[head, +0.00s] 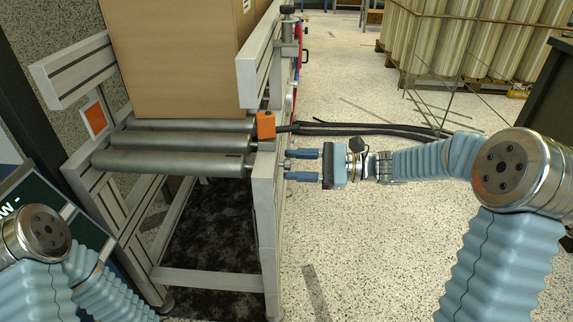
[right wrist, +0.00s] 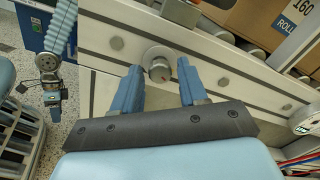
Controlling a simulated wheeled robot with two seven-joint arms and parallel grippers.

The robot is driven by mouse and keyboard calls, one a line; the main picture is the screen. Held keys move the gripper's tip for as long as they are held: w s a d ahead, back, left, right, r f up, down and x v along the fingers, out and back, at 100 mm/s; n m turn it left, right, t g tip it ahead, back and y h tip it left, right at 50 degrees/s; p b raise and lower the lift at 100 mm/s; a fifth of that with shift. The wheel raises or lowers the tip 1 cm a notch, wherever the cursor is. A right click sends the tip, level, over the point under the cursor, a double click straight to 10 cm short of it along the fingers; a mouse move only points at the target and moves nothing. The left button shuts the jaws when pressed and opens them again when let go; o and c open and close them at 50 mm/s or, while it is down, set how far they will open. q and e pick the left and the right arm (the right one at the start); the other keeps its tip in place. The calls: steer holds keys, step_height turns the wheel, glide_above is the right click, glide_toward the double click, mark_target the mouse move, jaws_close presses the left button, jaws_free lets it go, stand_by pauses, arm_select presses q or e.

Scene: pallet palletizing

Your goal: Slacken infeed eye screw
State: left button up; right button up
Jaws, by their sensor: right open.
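The infeed eye screw (right wrist: 160,70) shows in the right wrist view as a round metal head on a washer, set in the face of the aluminium rail. In the head view it is a small metal stub (head: 287,165) on the right side of the conveyor frame. My right gripper (head: 303,165) is open, its two blue fingers pointing left at the frame. In the right wrist view the fingers (right wrist: 158,90) stand on either side of the screw head, with gaps visible. Whether the tips overlap it in depth is unclear. My left gripper is not visible in the head view.
A large cardboard box (head: 180,60) stands on the conveyor's rollers (head: 170,160). An orange sensor block (head: 265,125) sits on the frame just above the gripper, with dark cables (head: 370,128) running right. A pallet of cylinders (head: 470,40) stands at the back right.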

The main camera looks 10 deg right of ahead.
stand_by(0.3)
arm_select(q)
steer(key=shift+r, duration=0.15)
arm_select(e)
steer(key=shift+v, duration=1.25)
arm_select(q)
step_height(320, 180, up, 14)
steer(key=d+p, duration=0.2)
steer(key=p, duration=1.2)
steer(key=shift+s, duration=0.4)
arm_select(e)
steer(key=m, duration=2.4)
